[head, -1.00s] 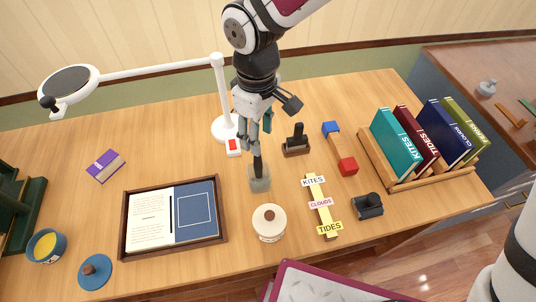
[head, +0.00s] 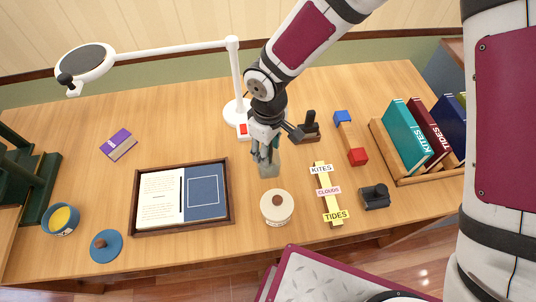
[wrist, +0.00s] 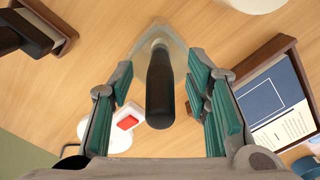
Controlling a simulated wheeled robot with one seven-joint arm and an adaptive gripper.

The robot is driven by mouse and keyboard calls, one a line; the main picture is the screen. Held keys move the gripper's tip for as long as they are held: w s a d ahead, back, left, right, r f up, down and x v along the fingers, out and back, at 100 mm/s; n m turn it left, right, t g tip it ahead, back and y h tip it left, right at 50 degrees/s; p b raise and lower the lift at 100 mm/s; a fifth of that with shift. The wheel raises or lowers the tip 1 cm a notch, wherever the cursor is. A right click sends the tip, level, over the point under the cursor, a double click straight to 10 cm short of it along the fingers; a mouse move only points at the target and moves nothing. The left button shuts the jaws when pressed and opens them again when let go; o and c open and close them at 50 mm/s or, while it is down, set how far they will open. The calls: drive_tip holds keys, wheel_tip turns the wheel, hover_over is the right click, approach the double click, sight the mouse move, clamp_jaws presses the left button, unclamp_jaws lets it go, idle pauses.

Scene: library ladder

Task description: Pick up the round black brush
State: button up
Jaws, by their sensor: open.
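The round black brush (wrist: 160,90) stands with its black handle up in a clear glass cup (wrist: 150,38). In the wrist view the handle lies between my open fingers, with a gap on each side. My gripper (wrist: 163,82) holds nothing. In the head view my gripper (head: 266,158) is low over the glass cup (head: 269,170) and hides the brush. I cannot tell there how deep the handle sits between the fingers.
A white round pot (head: 277,208) stands just in front of the cup. A framed open book (head: 231,196) is to the left, the lamp (head: 237,85) behind. To the right are a dark block on a wooden base (head: 309,131) and yellow label strip (head: 328,190).

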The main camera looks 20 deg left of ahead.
clamp_jaws()
idle(0.3)
wheel_tip(320, 180, up, 10)
idle(0.5)
